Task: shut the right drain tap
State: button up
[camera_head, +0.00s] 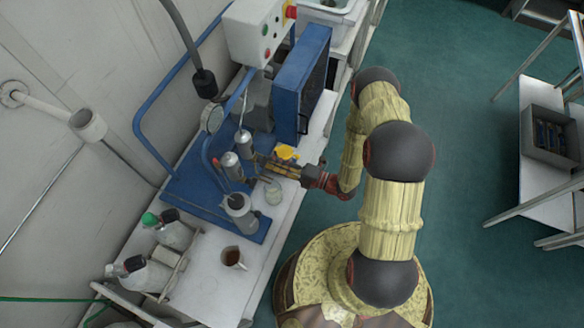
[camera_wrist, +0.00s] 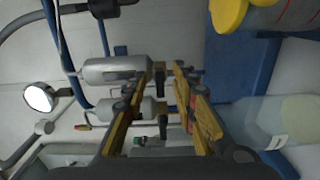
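Two silver filter bowls hang side by side on the blue panel. In the wrist view, the upper bowl (camera_wrist: 112,70) and lower bowl (camera_wrist: 112,111) lie sideways, each ending in a dark fitting near my fingers. The upper fitting (camera_wrist: 159,76) and lower fitting (camera_wrist: 162,126) appear to be the drain taps; their handle angles are too small to read. My gripper (camera_wrist: 168,68) is open, its yellow-brown fingers apart on either side of these fittings in the picture. Contact cannot be told. In the head view, my gripper (camera_head: 257,163) reaches in beside the bowls (camera_head: 231,166).
A clear jar (camera_head: 273,192) stands just below my gripper in the head view, and a yellow-topped item (camera_head: 287,153) just above it. A grey jug (camera_head: 240,208), a brown mug (camera_head: 232,257) and bottles (camera_head: 170,230) are on the bench. A blue box (camera_head: 298,85) stands behind.

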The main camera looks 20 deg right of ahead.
jog(key=v, duration=0.8)
jog(key=shift+s+d, duration=0.25)
jog(key=shift+d, duration=0.1)
